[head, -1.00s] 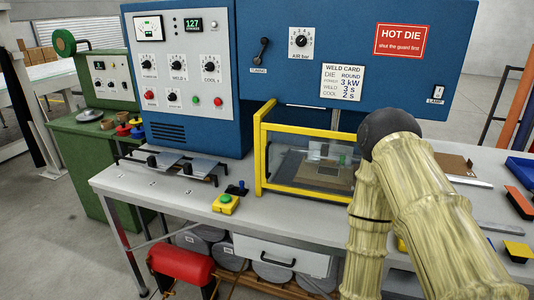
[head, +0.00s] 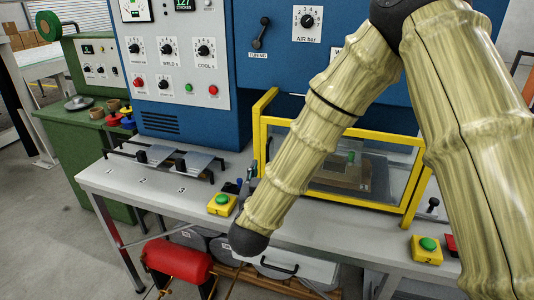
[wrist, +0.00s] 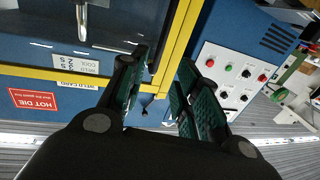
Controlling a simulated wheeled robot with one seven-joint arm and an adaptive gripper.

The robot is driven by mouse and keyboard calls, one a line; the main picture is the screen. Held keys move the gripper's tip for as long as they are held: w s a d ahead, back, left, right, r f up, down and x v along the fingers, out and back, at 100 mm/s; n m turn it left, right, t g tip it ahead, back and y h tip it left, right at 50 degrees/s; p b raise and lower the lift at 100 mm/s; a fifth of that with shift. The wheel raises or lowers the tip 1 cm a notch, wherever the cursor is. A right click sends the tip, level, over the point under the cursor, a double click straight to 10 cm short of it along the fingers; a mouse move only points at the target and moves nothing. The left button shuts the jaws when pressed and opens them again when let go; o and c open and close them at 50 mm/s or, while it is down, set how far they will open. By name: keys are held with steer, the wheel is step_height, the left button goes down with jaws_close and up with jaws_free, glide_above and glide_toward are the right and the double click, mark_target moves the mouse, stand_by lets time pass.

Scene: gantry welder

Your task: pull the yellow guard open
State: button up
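The yellow guard (head: 340,133) is a yellow frame with clear panes on the bench under the blue welder head. It looks closed over a grey and brown fixture with a green knob (head: 350,157). My forearm crosses in front of its left part in the head view, and my gripper is mostly hidden there. In the wrist view my gripper (wrist: 163,62) has two dark fingers with green pads set apart. The yellow guard's bar (wrist: 176,45) shows in the gap between them, beyond or between the fingertips; I cannot tell whether they touch it.
A yellow box with a green button (head: 222,201) stands left of the guard, and another (head: 427,246) stands to its right. Metal plates (head: 203,161) lie at the bench's left. A blue control panel (head: 172,62) rises behind. A red tank (head: 178,260) is below.

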mark_target(267, 156)
steer(key=w+p, duration=0.1)
steer(key=w, duration=0.2)
steer(key=w+d+p, duration=0.1)
steer(key=w, duration=0.2)
steer(key=w+p, duration=0.1)
steer(key=w, duration=0.2)
steer(key=shift+w+d, duration=0.15)
steer(key=shift+w, duration=0.05)
jaws_close()
steer(key=shift+f, duration=0.1)
